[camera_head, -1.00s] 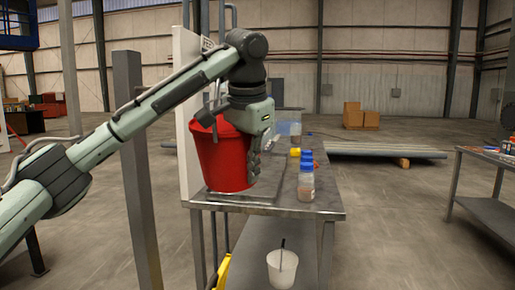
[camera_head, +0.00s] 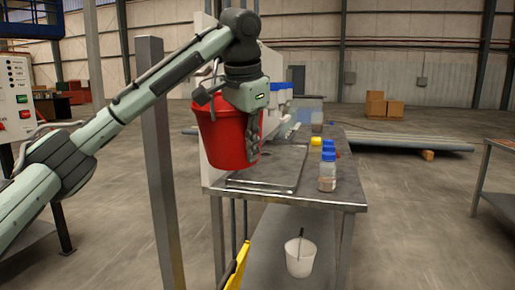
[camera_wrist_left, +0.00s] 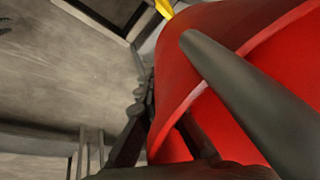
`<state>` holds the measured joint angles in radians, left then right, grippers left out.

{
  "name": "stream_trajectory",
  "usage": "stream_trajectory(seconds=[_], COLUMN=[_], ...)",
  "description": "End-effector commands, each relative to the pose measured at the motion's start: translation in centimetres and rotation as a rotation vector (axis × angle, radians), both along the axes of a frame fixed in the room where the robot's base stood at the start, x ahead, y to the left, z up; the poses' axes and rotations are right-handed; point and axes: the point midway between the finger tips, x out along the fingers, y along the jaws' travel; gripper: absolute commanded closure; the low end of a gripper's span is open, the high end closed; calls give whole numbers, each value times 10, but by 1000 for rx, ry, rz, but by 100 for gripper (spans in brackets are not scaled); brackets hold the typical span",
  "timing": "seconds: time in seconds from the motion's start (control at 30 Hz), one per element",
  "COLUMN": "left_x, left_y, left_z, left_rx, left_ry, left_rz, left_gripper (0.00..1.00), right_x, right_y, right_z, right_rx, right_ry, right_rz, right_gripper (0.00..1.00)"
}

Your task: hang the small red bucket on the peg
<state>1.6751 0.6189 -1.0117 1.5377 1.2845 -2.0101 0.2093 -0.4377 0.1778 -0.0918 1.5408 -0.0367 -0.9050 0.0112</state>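The red bucket (camera_head: 226,138) hangs upright from my left gripper (camera_head: 253,128), in front of the white panel at the table's left end. One finger lies along the outside of its right wall; the other is hidden in the head view. In the left wrist view, the bucket (camera_wrist_left: 180,80) fills the right side, with dark finger parts (camera_wrist_left: 165,140) on both sides of its wall near the rim. A thick grey rod (camera_wrist_left: 250,100) crosses in front of it; I cannot tell whether it is a peg. My right gripper is out of view.
The metal table (camera_head: 330,178) carries blue-capped bottles (camera_head: 327,172) and a flat tray (camera_head: 280,185). A white bucket (camera_head: 300,258) stands on its lower shelf. A grey post (camera_head: 162,170) stands left of the table, and a control panel (camera_head: 18,100) is at far left.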

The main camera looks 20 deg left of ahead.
Motion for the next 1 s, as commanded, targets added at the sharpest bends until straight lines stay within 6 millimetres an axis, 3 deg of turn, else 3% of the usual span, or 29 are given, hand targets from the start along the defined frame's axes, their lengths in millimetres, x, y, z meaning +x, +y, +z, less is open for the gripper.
stream_trajectory(seconds=[1.0], left_x=[-4], left_y=[60], left_z=[-6], left_rx=[0], left_ry=[0], left_rz=[1], left_gripper=[100], right_x=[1], right_y=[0], right_z=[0], right_rx=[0], right_ry=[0], right_rz=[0], right_gripper=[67])
